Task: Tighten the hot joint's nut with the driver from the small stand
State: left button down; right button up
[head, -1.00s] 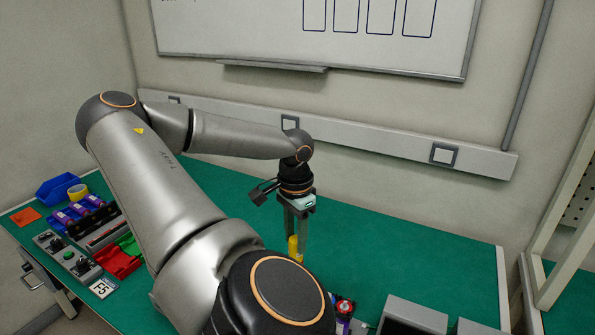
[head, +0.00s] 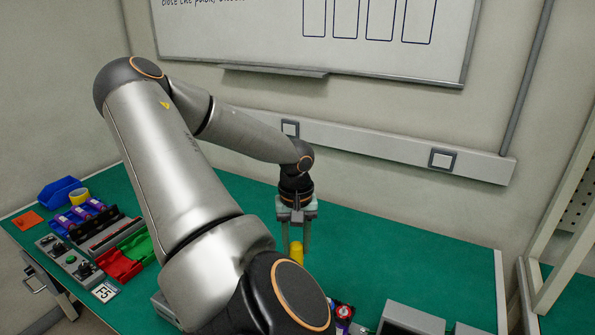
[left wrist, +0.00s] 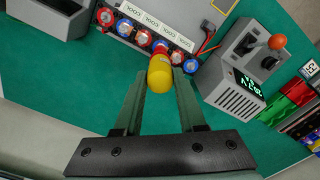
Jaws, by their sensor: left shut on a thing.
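My left gripper (head: 296,240) is shut on the yellow driver (head: 296,254) and holds it upright, pointing down. In the left wrist view the yellow driver (left wrist: 160,74) sits between the two fingers (left wrist: 160,82). Its far end lies over a row of round blue and red joints (left wrist: 125,27) on a grey panel (left wrist: 178,12). Several white labels there read COOL. The driver hides part of the row, and I cannot tell which joint is hot or whether the driver touches a nut. In the head view my arm hides most of the panel. The small stand is not clearly visible.
A grey unit with an orange-knobbed lever (left wrist: 277,42) and a lit display stands right of the panel in the wrist view. Red bins (head: 119,264), green bins (head: 138,246) and a blue bin (head: 58,191) are at the left.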

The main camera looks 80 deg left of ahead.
pick_arm(q)
jog(key=n, duration=0.9)
jog(key=shift+f, duration=0.1)
jog(key=shift+f, duration=0.95)
jog(key=m, duration=0.6)
